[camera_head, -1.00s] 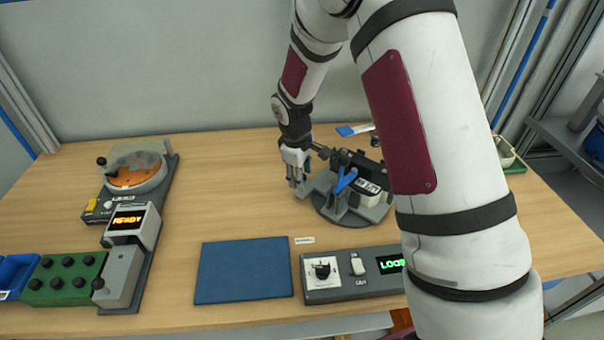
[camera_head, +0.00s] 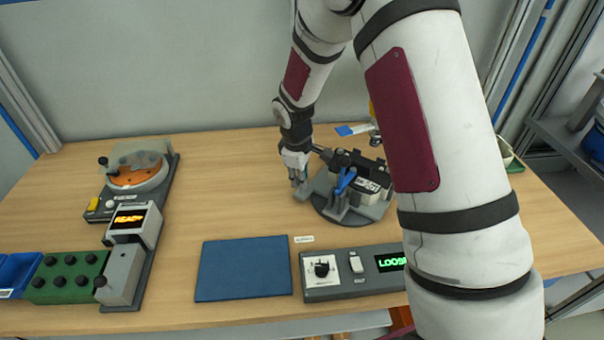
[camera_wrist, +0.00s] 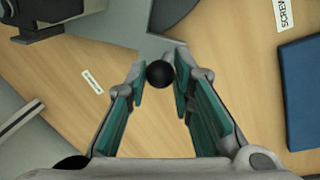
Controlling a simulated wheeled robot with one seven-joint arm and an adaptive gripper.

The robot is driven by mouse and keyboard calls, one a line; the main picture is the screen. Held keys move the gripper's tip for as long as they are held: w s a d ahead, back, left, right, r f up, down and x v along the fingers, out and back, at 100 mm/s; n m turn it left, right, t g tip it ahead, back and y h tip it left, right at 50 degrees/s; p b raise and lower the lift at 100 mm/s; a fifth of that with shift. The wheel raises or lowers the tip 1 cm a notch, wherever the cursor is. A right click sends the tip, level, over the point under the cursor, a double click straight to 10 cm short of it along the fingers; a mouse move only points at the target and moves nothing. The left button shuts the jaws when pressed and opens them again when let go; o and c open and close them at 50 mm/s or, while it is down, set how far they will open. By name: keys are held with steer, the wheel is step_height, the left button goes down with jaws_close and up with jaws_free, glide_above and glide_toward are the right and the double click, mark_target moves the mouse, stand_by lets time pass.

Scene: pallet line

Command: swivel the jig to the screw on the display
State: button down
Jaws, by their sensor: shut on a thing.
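The jig (camera_head: 352,207) stands at the middle right of the table on a round dark grey base, with a black block and a blue clamp lever (camera_head: 345,180) on it. My gripper (camera_head: 298,180) is at its left edge, pointing down. In the wrist view my gripper (camera_wrist: 160,66) has its teal-padded fingers on either side of a black ball knob (camera_wrist: 160,76), shut on it. The control box display (camera_head: 390,262) shows green letters reading "LOOS", the rest hidden behind my arm. My arm also covers the area right of the jig.
A blue mat (camera_head: 243,269) lies in front of the jig, left of the control box (camera_head: 323,290). At left stand a unit with an orange disc (camera_head: 135,177), an orange "READY" screen (camera_head: 128,218) and a green block of black knobs (camera_head: 65,280). The table's centre left is clear.

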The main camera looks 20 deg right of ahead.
steer(key=shift+s+a+r+n+p, duration=0.15)
steer(key=shift+s+n+p, duration=0.8)
steer(key=shift+s+n, duration=0.7)
steer(key=shift+s+n+y+p, duration=0.4)
steer(key=shift+s+n+p, duration=0.15)
steer(key=shift+s, duration=0.6)
steer(key=shift+s+d+n+t+p, duration=0.15)
steer(key=shift+s+d+n+p, duration=0.1)
steer(key=shift+s+n, duration=0.25)
steer(key=shift+s+d+n+t+p, duration=0.15)
steer(key=shift+s+n+p, duration=0.1)
steer(key=shift+s+n, duration=0.25)
steer(key=shift+s+d+n+y+p, duration=0.15)
steer(key=shift+s+d+n+p, duration=0.15)
steer(key=shift+s+n, duration=0.15)
steer(key=shift+s+d+n+y+p, duration=0.15)
steer(key=shift+s+n+p, duration=0.15)
steer(key=shift+s, duration=0.25)
steer(key=shift+s+d, duration=0.1)
steer(key=c, duration=1.4)
jaws_free()
step_height(320, 180, up, 12)
steer(key=s, duration=0.2)
steer(key=shift+s+f, duration=0.2)
steer(key=shift+f, duration=0.05)
